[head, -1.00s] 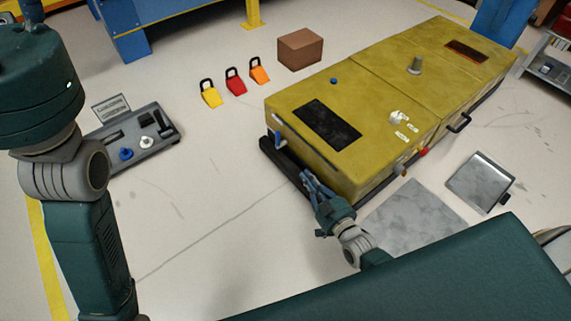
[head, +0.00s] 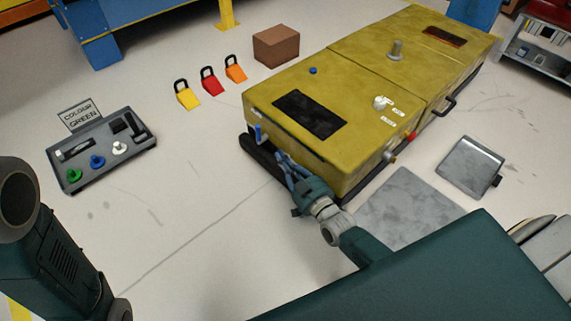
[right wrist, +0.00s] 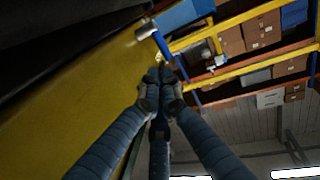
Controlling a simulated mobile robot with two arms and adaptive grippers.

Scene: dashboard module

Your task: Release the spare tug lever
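A blue lever (head: 258,133) stands on the near left end of the long yellow tug body (head: 360,135). In the right wrist view the lever (right wrist: 162,45) hangs from a grey pivot just beyond the fingertips. My right gripper (head: 280,156) is low beside that end, below and right of the lever. In the right wrist view its fingers (right wrist: 160,76) are drawn together, with nothing visible between them. A small gap seems to separate them from the lever, but contact is hard to tell. My left gripper is out of view; only part of that arm shows at left.
A dark tray (head: 98,160) with coloured knobs and a sign lies on the floor at left. Yellow, red and orange padlock-shaped items (head: 211,82) and a brown box (head: 276,46) stand behind. A grey plate (head: 408,205) lies at right.

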